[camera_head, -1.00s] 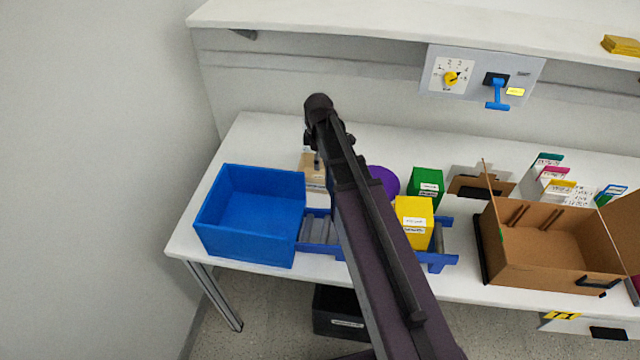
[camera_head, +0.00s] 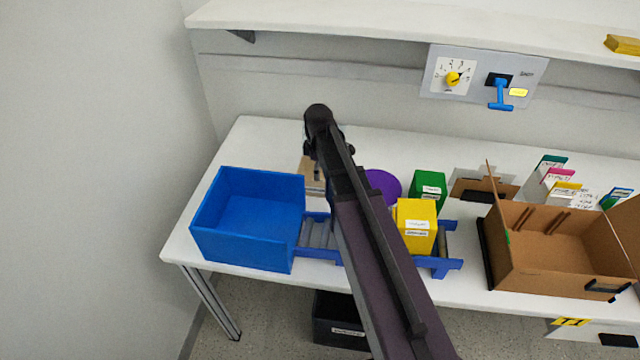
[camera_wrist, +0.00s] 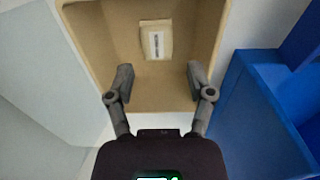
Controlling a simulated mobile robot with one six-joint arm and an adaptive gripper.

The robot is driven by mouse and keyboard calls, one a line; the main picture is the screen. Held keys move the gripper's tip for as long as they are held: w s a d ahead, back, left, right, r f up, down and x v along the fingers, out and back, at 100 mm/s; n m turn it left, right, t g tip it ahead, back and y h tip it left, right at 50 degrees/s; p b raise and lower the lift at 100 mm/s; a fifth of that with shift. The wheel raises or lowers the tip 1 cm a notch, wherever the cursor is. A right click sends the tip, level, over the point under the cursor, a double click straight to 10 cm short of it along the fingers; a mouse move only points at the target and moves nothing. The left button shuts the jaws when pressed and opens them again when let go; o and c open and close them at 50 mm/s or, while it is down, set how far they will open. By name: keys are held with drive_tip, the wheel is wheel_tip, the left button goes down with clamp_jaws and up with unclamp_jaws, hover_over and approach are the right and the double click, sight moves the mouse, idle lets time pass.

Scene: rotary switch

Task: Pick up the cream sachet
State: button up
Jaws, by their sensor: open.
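The cream sachet (camera_wrist: 156,40) lies in a tan open box (camera_wrist: 120,93) in the wrist view, near the top of the picture. It is a small pale rectangle with a printed label strip. My gripper (camera_wrist: 160,80) is open and empty, its two fingers spread over the box. The sachet shows beyond the fingertips and between their lines, apart from both. In the head view the tan box (camera_head: 309,172) is partly hidden behind my arm, and the sachet cannot be made out there.
A large blue bin (camera_head: 248,256) stands close beside the tan box; its wall (camera_wrist: 262,115) is right of my gripper in the wrist view. A purple round thing (camera_head: 383,184), a yellow box (camera_head: 415,228) and a green box (camera_head: 428,184) stand right of my arm.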

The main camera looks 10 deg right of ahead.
drive_tip(key=shift+w+f+b, duration=0.1)
drive_tip(key=shift+f+b, duration=2.3)
drive_tip(key=shift+f, duration=0.1)
drive_tip(key=shift+c, duration=0.2)
drive_tip(key=c, duration=0.5)
